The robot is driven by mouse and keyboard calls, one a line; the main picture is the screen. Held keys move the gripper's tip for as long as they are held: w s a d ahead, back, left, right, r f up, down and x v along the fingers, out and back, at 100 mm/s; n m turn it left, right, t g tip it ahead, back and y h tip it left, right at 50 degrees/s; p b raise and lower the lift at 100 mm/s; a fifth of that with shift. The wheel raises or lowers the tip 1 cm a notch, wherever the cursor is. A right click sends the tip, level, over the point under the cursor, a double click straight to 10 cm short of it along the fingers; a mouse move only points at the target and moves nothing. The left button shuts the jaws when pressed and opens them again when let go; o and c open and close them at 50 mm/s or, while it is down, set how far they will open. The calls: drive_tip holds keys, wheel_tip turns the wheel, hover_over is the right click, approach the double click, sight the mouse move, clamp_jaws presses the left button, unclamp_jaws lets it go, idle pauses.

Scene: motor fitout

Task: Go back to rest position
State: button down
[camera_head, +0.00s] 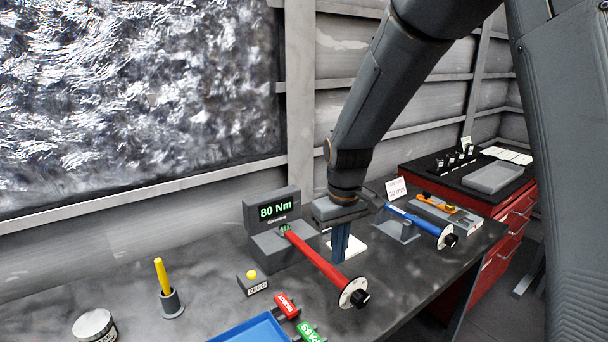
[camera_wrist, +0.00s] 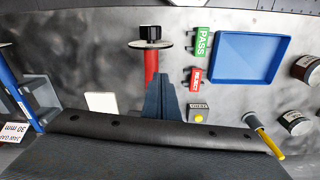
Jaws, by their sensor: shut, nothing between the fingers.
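My gripper (camera_head: 340,243) points down over the dark workbench (camera_head: 400,292), its blue-grey fingers shut with nothing between them. In the head view it is just right of a grey tester (camera_head: 272,210) whose display reads 80 Nm. A red-handled torque wrench (camera_head: 318,258) with a round dial end sits in the tester and slants toward the front. In the wrist view the fingers (camera_wrist: 164,98) overlap the red wrench (camera_wrist: 151,68) and hide part of it. I cannot tell the gap between fingers and wrench.
A blue wrench (camera_head: 415,221) rests on a stand to the right. Near the tester are a yellow ZERO button (camera_head: 252,275), REJECT (camera_head: 286,305) and PASS (camera_head: 311,332) blocks, a blue tray (camera_head: 250,331), a yellow marker (camera_head: 161,275) and a tin (camera_head: 94,325). A red cabinet (camera_head: 505,240) stands far right.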

drive_tip(key=s+d+m+t, duration=0.2)
drive_tip(key=s+d+m, duration=0.3)
drive_tip(key=s+d, duration=0.65)
wheel_tip(320, 180, down, 12)
drive_tip(key=g+b, duration=0.1)
drive_tip(key=b, duration=0.9)
drive_tip(key=shift+s+a+b, duration=0.35)
drive_tip(key=shift+s, duration=0.05)
